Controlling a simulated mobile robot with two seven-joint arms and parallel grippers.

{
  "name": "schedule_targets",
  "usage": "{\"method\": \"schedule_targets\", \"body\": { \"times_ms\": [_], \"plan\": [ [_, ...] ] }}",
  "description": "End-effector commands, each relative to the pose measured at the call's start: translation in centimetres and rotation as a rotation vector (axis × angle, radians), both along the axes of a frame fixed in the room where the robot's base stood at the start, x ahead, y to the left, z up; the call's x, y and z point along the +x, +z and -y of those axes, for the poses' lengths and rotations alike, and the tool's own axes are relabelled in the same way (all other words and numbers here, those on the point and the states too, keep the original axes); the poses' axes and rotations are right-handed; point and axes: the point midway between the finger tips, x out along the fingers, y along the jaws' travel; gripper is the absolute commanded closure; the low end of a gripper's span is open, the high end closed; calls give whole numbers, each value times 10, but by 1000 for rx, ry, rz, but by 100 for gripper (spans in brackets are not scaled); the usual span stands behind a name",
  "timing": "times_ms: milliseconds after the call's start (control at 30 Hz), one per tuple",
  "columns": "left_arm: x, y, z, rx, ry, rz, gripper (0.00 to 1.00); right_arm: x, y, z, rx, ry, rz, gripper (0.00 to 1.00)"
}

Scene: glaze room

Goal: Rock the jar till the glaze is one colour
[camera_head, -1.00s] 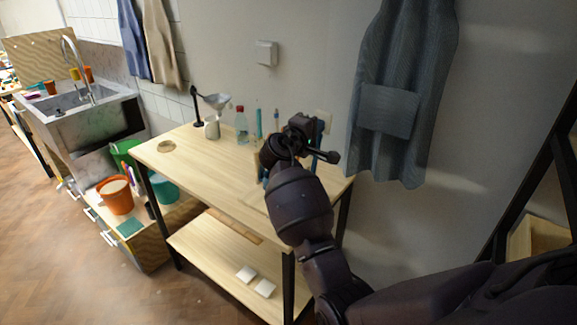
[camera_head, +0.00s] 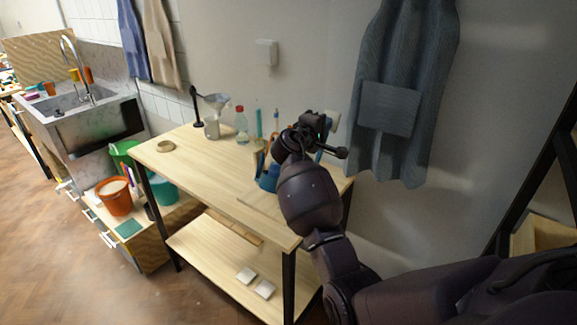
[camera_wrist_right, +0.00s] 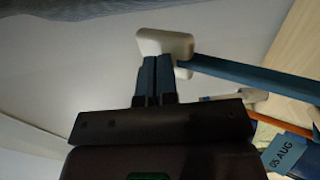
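A small whitish jar (camera_head: 212,128) stands upright at the table's back, below a pale funnel (camera_head: 216,101) on a dark stand. A clear bottle with a red cap (camera_head: 242,125) stands beside it. I cannot tell which vessel holds the glaze, or its colour. My right gripper (camera_head: 325,128) is over the table's right end, well away from both. In the right wrist view its fingers (camera_wrist_right: 156,78) are close together. Their tips are near the white head (camera_wrist_right: 165,42) of a blue-handled tool (camera_wrist_right: 255,77); I cannot tell if they touch it. My left gripper is out of view.
A blue container (camera_head: 268,176) stands by my right arm. A tan ring (camera_head: 165,146) lies on the wooden table (camera_head: 190,165), whose left and middle top is mostly clear. A grey apron (camera_head: 400,90) hangs at the right. An orange bucket (camera_head: 116,198) stands at the left.

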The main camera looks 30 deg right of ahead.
Motion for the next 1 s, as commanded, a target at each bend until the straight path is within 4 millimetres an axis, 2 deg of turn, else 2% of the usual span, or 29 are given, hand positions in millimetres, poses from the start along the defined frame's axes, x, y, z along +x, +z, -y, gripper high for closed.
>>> {"method": "schedule_targets", "body": {
  "times_ms": [100, 267, 600, 867, 1000],
  "plan": [
    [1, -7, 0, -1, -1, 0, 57, 3, -6, 9, -1, -1, -1, 100],
    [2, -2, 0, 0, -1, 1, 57, 2, -2, 5, 0, 0, 0, 100],
    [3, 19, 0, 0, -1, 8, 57, -10, 10, -23, 2, 0, -1, 100],
    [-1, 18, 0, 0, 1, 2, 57, -13, 9, -28, 1, -2, -3, 100],
    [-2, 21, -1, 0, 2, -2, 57, -17, 12, -41, 1, 0, -2, 100]
  ]
}}
